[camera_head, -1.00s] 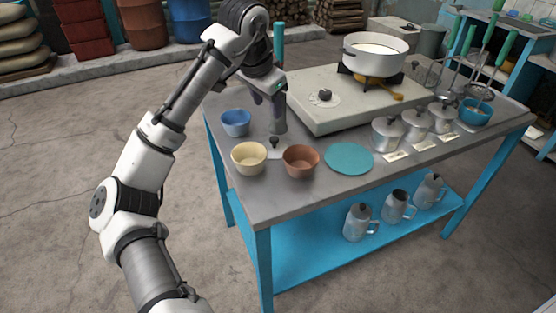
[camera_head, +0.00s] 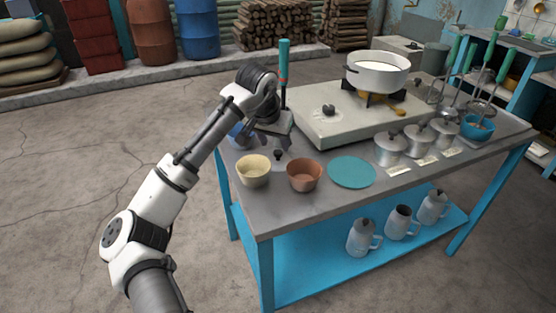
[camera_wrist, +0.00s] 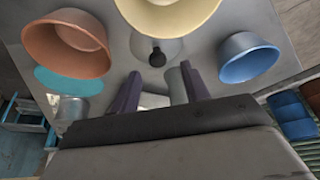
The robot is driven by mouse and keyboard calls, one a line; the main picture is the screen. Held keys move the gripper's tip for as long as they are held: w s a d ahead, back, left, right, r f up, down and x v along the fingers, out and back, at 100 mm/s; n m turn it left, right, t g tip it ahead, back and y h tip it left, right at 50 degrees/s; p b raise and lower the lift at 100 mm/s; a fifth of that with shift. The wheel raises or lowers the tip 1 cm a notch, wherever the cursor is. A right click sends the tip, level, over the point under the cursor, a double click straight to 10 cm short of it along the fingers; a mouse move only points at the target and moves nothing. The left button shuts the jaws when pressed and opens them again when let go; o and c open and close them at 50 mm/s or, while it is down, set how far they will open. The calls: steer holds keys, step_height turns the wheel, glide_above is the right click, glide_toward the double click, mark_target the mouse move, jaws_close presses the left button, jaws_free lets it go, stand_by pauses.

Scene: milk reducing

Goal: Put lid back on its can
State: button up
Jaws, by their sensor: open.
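A grey lid with a dark knob (camera_head: 278,155) lies on the table behind and between the cream and brown bowls. It also shows in the wrist view, with its knob (camera_wrist: 157,58) just beyond my fingertips. My gripper (camera_wrist: 160,78) is open, its two purple fingers apart and pointing towards the lid. A plain grey upright shape, probably the can (camera_wrist: 176,86), shows close to the right finger; I cannot tell whether they touch. In the head view my wrist covers that place, and my gripper's fingertips are hidden.
A cream bowl (camera_head: 253,171), a brown bowl (camera_head: 304,175) and a partly hidden blue bowl (camera_head: 237,134) stand close by. A flat teal disc (camera_head: 351,172) lies to the right. The stove slab (camera_head: 315,128) with a white pot (camera_head: 377,73) is behind. Several lidded containers stand at right.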

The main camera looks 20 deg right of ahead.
mark_target(278, 152)
steer(key=x, duration=0.4)
steer(key=shift+s+f, duration=0.15)
steer(key=shift+f, duration=0.2)
jaws_close()
